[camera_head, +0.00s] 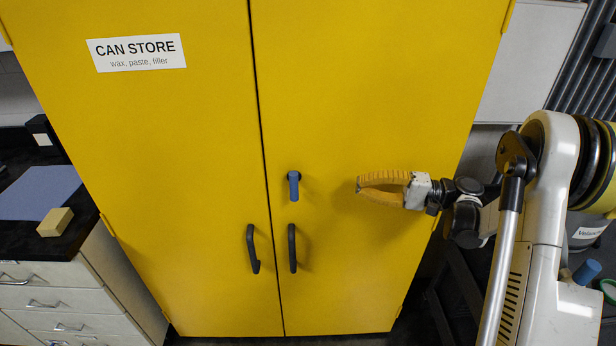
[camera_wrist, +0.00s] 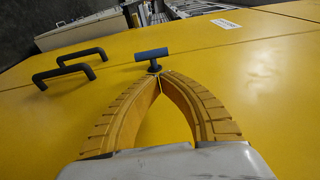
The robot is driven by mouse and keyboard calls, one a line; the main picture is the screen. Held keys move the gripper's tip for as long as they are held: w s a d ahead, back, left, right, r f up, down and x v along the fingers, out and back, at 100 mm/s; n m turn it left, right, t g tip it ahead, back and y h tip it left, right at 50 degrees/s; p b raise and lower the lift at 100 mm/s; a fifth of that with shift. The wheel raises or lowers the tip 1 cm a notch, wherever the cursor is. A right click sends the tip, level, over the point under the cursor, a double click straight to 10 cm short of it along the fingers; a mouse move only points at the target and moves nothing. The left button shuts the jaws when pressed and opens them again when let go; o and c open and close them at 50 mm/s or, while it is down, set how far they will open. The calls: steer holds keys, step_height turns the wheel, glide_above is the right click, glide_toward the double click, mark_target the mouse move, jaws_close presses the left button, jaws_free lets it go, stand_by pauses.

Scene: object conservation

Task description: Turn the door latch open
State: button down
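The door latch (camera_head: 294,187) is a short blue lever on a dark round base, on the right door of a yellow cabinet (camera_head: 360,100). In the head view the lever points straight down. In the wrist view the latch (camera_wrist: 151,55) shows just beyond my fingertips, its lever lying crosswise. My gripper (camera_head: 359,184) has orange ribbed fingers and is to the right of the latch, apart from it in the head view. In the wrist view the fingertips of my gripper (camera_wrist: 160,75) meet, with nothing seen between them.
Two dark door handles (camera_head: 253,248) (camera_head: 292,248) stand out below the latch, either side of the door seam. Both cabinet doors are shut. A drawer unit (camera_head: 60,300) with a dark top holds a yellow block (camera_head: 55,222) at left. The door face around the latch is otherwise clear.

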mark_target(294, 182)
steer(key=shift+a, duration=0.1)
steer(key=b+x, duration=0.3)
steer(key=x, duration=0.9)
steer(key=shift+w+a+f+b, duration=0.15)
steer(key=shift+a+b, duration=0.1)
steer(key=shift+b, duration=0.15)
steer(key=shift+w+a, duration=0.1)
steer(key=shift+a, duration=0.55)
